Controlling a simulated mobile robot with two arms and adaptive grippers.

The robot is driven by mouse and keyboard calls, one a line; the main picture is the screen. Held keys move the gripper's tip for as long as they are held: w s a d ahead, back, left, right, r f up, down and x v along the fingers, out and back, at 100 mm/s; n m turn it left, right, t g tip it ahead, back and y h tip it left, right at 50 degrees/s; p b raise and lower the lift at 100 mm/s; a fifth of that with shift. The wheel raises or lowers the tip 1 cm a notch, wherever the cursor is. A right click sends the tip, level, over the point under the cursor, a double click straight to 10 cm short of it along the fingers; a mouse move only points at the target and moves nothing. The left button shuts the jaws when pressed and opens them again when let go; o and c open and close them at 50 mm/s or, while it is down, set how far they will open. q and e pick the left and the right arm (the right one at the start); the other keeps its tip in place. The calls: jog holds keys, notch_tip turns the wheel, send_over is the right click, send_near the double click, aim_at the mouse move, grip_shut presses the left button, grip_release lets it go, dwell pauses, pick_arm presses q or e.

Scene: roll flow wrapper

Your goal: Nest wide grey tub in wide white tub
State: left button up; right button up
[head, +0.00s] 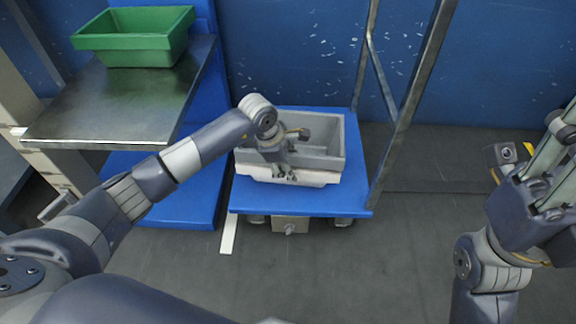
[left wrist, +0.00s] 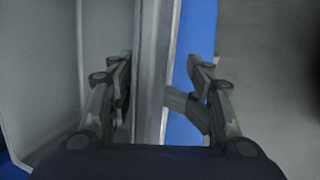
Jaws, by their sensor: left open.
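The wide grey tub (head: 327,163) sits on the blue cart, in the wide white tub (head: 312,180). Only a low white band shows below the grey front wall, so how deep the grey tub sits is hidden. My left gripper (head: 285,172) is open at the front wall of the tubs. In the left wrist view a tub wall (left wrist: 154,70) runs between the two open fingers, with one finger on its inner side and one outside. My right gripper (head: 553,150) is raised at the far right, away from the tubs; its finger opening is unclear.
The blue cart (head: 345,195) has an upright metal frame (head: 408,110) on its right side. A green tub (head: 130,48) stands on a metal table (head: 110,110) at the upper left. A blue wall is behind. The floor right of the cart is clear.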

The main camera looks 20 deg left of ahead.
pick_arm(q)
jog(key=v, duration=1.1)
jog(key=shift+a, duration=0.1)
